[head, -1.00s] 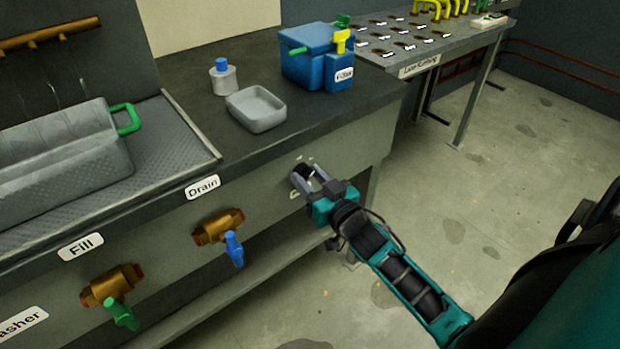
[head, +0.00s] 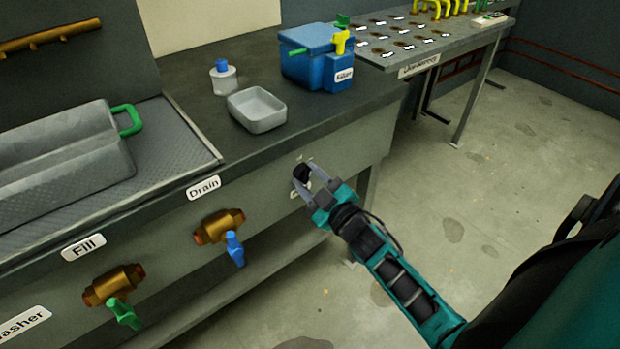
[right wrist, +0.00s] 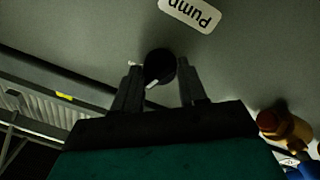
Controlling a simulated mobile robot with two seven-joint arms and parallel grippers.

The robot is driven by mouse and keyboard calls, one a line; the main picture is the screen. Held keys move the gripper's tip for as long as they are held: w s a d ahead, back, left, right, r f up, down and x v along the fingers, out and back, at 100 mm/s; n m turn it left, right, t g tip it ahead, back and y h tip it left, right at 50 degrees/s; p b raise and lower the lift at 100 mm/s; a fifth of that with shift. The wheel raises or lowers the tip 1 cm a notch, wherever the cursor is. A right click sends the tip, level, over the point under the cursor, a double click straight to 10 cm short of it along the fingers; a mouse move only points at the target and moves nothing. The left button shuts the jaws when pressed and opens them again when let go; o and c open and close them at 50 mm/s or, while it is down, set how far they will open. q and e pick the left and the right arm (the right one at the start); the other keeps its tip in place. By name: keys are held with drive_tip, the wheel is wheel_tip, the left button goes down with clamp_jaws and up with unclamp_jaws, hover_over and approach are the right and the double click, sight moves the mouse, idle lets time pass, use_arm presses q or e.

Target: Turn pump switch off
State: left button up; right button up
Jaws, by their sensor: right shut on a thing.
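The pump switch (head: 301,173) is a round black knob on the grey front panel under the counter, right of the Drain label. In the right wrist view the knob (right wrist: 159,66) sits between my fingers, with a white mark pointing to the lower left. A Pump label (right wrist: 190,12) is beside it, upside down in that view. My right gripper (head: 309,178) is at the panel, shut on the knob, with the left finger closest to it in the wrist view. My left gripper is not in view.
The drain valve (head: 220,227) with a blue handle and the fill valve (head: 113,285) with a green handle stick out of the panel to the left. A grey tray (head: 257,124), a small bottle (head: 223,78) and a blue filter box (head: 312,68) stand on the counter above.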

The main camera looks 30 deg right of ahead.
drive_tip(key=shift+f+n, duration=0.15)
drive_tip(key=shift+n, duration=1.95)
drive_tip(key=shift+y, duration=0.3)
drive_tip(key=o, duration=1)
drive_tip(key=shift+o, duration=0.2)
drive_tip(key=s, duration=1.3)
drive_tip(key=shift+d+f+p, duration=0.25)
drive_tip(key=shift+f+p, duration=0.1)
